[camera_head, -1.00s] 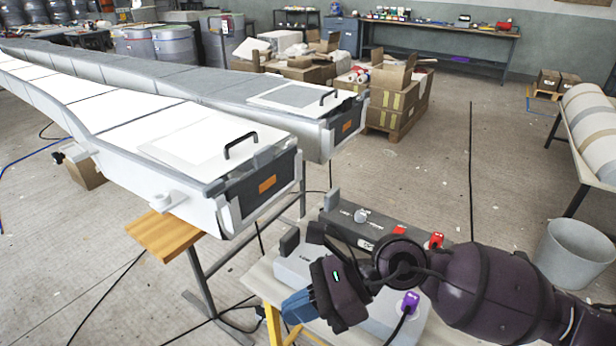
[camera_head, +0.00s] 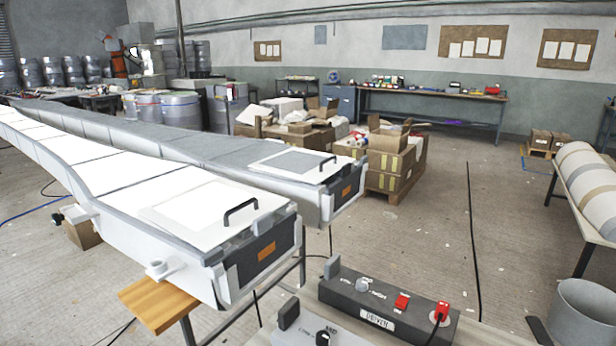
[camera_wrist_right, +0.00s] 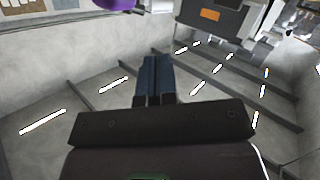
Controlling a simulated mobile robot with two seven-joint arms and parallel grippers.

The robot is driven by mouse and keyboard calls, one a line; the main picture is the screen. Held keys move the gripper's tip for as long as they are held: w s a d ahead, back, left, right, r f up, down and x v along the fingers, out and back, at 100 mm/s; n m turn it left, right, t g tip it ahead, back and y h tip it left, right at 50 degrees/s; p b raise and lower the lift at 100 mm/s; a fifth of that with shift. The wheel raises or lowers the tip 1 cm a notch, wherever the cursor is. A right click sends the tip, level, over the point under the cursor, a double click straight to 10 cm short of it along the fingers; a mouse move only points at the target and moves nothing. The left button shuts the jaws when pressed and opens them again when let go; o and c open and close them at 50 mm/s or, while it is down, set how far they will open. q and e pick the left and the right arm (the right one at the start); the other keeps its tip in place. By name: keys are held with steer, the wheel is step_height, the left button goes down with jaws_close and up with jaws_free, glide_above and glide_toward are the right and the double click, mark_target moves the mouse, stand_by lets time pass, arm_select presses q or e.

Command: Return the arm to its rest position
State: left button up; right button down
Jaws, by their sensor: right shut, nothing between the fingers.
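My right gripper (camera_wrist_right: 154,78) shows in the right wrist view, with its blue fingers shut together and nothing between them. The right arm does not show in the head view. My left gripper is in neither view. In the head view a dark control box (camera_head: 380,308) with a knob and red switches stands at the bottom, behind a lighter box (camera_head: 318,335) with a black knob.
Two long moulds stretch from the left, the near one white (camera_head: 170,215) and the far one grey (camera_head: 215,140). A wooden board (camera_head: 160,304) juts below the near mould. A grey bin (camera_head: 580,315) stands at right. Cartons (camera_head: 392,165) stand behind.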

steer(key=s+d+f+m+h, duration=0.1)
steer(key=s+d+f, duration=0.1)
steer(key=s+f, duration=0.1)
steer(key=s+d+f+m+g, duration=0.1)
steer(key=s+d+f, duration=0.1)
steer(key=s+f, duration=0.1)
steer(key=s+d+f+m+g+h, duration=0.1)
steer(key=s+d+f+m, duration=0.1)
steer(key=s+f, duration=0.1)
steer(key=shift+s+h, duration=0.2)
steer(key=shift+h, duration=0.1)
steer(key=s+d+f+m+g+h, duration=0.1)
steer(key=s+d+f+g, duration=0.1)
steer(key=s+f, duration=0.3)
steer(key=s, duration=0.4)
steer(key=shift+m, duration=0.3)
steer(key=shift+d, duration=0.1)
